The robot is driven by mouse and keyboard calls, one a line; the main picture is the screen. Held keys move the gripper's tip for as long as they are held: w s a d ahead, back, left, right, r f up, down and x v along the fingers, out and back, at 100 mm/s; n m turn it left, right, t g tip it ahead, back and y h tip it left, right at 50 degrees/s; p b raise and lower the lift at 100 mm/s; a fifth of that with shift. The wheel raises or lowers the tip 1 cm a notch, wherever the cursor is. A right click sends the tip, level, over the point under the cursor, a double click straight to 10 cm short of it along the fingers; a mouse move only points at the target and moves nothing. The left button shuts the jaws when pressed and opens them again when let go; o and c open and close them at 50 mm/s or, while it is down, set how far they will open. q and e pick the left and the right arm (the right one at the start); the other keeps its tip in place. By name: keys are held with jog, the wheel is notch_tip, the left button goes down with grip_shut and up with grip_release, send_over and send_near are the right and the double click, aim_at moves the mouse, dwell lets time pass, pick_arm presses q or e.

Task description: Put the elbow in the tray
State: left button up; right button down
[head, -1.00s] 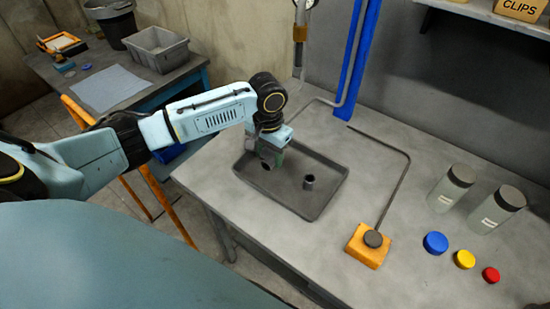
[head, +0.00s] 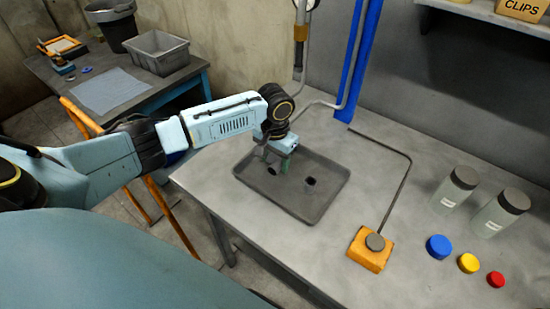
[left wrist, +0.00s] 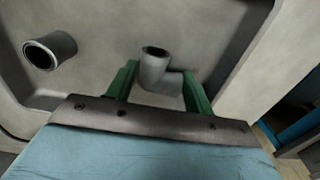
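The grey pipe elbow (head: 271,170) is in the dark grey tray (head: 309,213), toward its left side. In the left wrist view the elbow (left wrist: 156,72) shows a round dark opening facing up, and it lies between and beyond the two green fingers. My left gripper (head: 276,160) is over the left part of the tray with its fingers pointing down. In the wrist view the gripper (left wrist: 158,88) has its fingers spread apart, wider than the elbow. My right gripper is not in view.
A second short grey pipe piece (head: 310,181) is in the tray, right of the elbow. An orange block with a round knob (head: 369,250) and a thin rod stands right of the tray. Two jars (head: 455,189) and blue, yellow and red caps (head: 439,247) are farther right.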

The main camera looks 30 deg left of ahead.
aim_at(275, 161)
pick_arm(q)
jog(key=o, duration=0.3)
jog(key=shift+r, duration=0.1)
jog(key=shift+r, duration=0.35)
notch_tip(275, 161, up, 11)
jog(key=shift+r+p, duration=0.2)
jog(key=shift+p, duration=0.85)
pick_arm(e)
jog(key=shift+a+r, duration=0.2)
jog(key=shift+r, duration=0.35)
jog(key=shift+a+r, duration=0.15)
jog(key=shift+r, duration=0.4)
